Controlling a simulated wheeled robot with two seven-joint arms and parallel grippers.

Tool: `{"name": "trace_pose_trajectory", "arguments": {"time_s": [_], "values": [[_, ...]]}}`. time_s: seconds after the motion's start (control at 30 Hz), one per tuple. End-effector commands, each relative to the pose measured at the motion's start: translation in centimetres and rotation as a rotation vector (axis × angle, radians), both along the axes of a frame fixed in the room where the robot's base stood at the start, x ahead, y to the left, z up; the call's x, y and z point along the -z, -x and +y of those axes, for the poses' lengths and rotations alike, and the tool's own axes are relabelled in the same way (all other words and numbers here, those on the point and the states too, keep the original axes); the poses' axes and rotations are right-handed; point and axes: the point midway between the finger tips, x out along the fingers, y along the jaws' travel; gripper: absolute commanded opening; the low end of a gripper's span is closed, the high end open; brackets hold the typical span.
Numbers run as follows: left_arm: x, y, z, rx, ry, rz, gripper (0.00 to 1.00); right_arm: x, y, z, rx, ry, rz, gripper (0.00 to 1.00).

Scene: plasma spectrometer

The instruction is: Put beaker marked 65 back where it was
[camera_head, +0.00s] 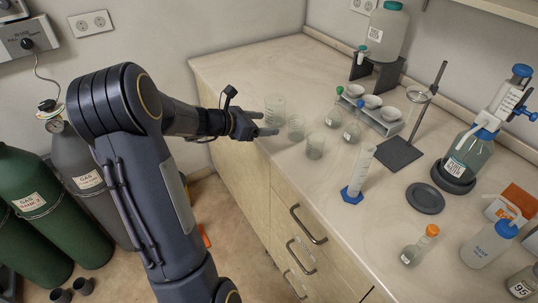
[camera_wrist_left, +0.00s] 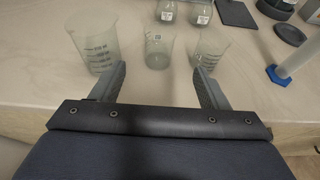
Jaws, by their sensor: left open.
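Three clear glass beakers stand upright in a row near the counter's left edge. They are a larger beaker (camera_head: 275,107), a middle beaker (camera_head: 296,128) and a third beaker (camera_head: 315,146). I cannot read which one is marked 65. My left gripper (camera_head: 264,124) is open and empty, low at the counter edge. In the left wrist view the gripper (camera_wrist_left: 158,84) faces the middle beaker (camera_wrist_left: 159,48), which stands ahead of the gap between the fingers. The larger beaker (camera_wrist_left: 92,45) is beyond the left finger, and the third beaker (camera_wrist_left: 209,47) is beyond the right finger. My right gripper is out of view.
Two small flasks (camera_head: 352,132) stand behind the beakers, near a rack with white bowls (camera_head: 378,117). A graduated cylinder (camera_head: 359,172) with a blue base is to the right. Bare counter (camera_head: 240,72) lies behind the larger beaker. Gas cylinders (camera_head: 40,205) stand on the floor.

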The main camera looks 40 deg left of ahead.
Motion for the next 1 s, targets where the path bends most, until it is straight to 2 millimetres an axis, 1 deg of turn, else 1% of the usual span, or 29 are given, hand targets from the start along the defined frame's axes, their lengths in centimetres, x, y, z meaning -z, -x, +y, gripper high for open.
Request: {"name": "trace_pose_trajectory", "arguments": {"time_s": [0.07,0.13,0.17,0.23,0.27,0.3,0.37,0.4,0.47,0.5,0.6,0.7,0.83,1.0], "values": [[-0.5,0.3,-0.7,0.027,-0.024,-0.006,0.68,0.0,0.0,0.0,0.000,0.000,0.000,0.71],[-1.7,1.1,-2.8,0.105,-0.094,-0.029,0.68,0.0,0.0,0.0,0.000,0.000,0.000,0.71],[-2.4,1.7,-4.1,0.157,-0.143,-0.044,0.68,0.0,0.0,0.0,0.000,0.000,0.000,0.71],[-4.2,4.0,-8.1,0.323,-0.303,-0.096,0.68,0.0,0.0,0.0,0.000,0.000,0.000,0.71],[-4.9,5.4,-10.0,0.410,-0.389,-0.126,0.68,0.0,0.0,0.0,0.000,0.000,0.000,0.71],[-5.6,7.5,-12.6,0.536,-0.514,-0.171,0.68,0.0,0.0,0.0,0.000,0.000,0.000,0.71],[-6.1,11.2,-16.0,0.731,-0.717,-0.251,0.68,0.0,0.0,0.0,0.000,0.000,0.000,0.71],[-6.1,13.7,-17.9,0.859,-0.856,-0.307,0.68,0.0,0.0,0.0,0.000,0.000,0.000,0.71],[-5.7,17.3,-19.9,1.039,-1.060,-0.391,0.68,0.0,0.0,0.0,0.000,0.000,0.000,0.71],[-5.1,19.4,-20.8,1.150,-1.190,-0.443,0.68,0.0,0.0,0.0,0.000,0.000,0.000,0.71],[-3.5,23.6,-21.8,1.382,-1.475,-0.555,0.68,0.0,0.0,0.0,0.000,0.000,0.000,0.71],[-2.2,26.1,-21.8,1.540,-1.680,-0.625,0.68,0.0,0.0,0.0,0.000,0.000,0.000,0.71],[-1.2,27.4,-21.5,1.643,-1.816,-0.665,0.68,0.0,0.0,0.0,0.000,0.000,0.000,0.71],[-1.0,27.6,-21.4,1.664,-1.838,-0.669,0.68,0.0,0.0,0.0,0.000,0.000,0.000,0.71]]}}
